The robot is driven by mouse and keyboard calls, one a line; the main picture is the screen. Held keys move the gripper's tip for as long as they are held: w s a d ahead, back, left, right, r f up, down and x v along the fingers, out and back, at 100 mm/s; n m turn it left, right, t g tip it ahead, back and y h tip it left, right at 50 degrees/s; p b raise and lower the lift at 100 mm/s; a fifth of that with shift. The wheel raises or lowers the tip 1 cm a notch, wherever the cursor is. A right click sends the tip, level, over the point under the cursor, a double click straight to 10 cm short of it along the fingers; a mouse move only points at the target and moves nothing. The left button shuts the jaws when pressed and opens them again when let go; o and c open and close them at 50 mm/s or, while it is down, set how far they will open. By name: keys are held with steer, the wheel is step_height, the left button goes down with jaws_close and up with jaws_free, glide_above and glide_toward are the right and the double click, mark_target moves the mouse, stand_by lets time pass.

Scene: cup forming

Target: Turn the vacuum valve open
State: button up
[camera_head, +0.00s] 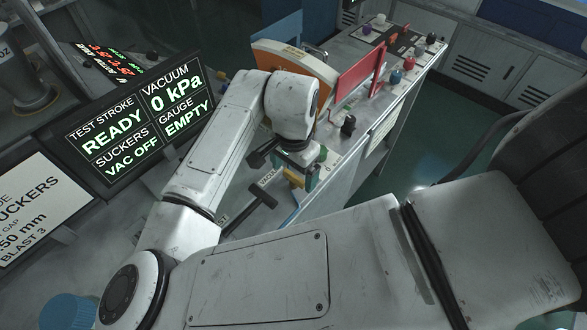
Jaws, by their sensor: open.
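My gripper (291,163) is at the end of my white arm, low over the front of the grey bench. It is open, with dark jaw parts. A yellow and green fitting (295,179) shows right below and between the jaws; I cannot tell whether they touch it. A label (268,178) beside it begins "VACU", so this looks like the vacuum valve, mostly hidden by my gripper. A black T-shaped handle (259,192) lies just left of it. The screen (150,115) reads vacuum 0 kPa, suckers VAC OFF, test stroke READY, gauge EMPTY.
An orange-edged panel (300,62) and a red upright plate (361,82) stand behind my gripper. A black knob (348,126) is to its right. Several coloured knobs stand at the bench's far end. A white sign (35,205) is at left. Green floor (450,130) is open at right.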

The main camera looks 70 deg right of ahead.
steer(key=shift+f, duration=0.4)
steer(key=c, duration=1.1)
steer(key=shift+o, duration=0.2)
